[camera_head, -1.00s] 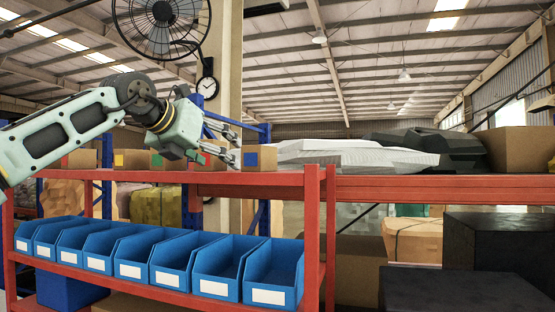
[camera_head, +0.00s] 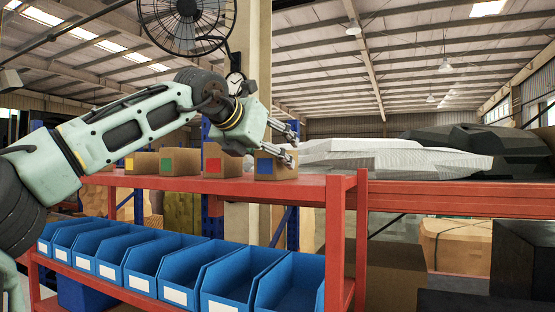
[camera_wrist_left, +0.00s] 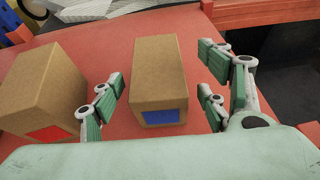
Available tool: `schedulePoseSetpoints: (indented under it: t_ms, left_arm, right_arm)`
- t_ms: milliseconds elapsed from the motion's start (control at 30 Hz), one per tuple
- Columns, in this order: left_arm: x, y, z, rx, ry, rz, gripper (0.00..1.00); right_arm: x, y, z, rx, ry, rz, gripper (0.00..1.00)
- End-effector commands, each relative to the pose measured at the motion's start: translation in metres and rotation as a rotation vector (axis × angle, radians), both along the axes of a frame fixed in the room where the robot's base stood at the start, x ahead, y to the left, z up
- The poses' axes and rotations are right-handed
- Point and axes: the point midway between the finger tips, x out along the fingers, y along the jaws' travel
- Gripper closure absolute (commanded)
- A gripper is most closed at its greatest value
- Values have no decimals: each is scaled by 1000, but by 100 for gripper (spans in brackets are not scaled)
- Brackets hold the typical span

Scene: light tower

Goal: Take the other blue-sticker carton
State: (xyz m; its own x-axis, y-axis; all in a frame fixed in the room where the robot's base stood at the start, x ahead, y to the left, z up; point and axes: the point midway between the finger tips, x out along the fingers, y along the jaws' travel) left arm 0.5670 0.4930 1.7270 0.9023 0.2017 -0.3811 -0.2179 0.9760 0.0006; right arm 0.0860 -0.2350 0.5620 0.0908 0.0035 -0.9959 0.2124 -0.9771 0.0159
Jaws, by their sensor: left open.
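The blue-sticker carton (camera_head: 276,167) stands on the red upper shelf, last in a row of cartons and nearest the red post. It also shows in the left wrist view (camera_wrist_left: 157,75), upright with its blue sticker facing the camera. My left gripper (camera_head: 287,145) is open, with its fingers around the top of this carton in the head view. In the left wrist view the fingers (camera_wrist_left: 160,100) stand on both sides of the carton, with a gap on each side. My right gripper is not in view.
A red-sticker carton (camera_head: 217,161) stands close on the left, near one finger. Green-sticker (camera_head: 179,161) and yellow-sticker (camera_head: 142,163) cartons are farther left. Blue bins (camera_head: 236,285) fill the lower shelf. The red shelf (camera_head: 225,187) ends at a post (camera_head: 335,230) on the right.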

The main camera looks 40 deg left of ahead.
Motion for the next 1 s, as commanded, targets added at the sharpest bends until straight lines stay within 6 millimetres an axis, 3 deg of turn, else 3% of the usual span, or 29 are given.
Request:
schedulePoseSetpoints:
  t_ms: [33,200,533,1000]
  left_arm:
    - [7,4,1,-3,4,0,31]
    - [27,9,-10,-2,3,-1,31]
    - [32,10,-14,0,0,0,32]
    - [32,10,-15,-1,1,1,73]
  right_arm:
    - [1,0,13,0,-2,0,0]
    - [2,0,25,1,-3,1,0]
    - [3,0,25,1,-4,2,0]
    - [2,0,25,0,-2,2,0]
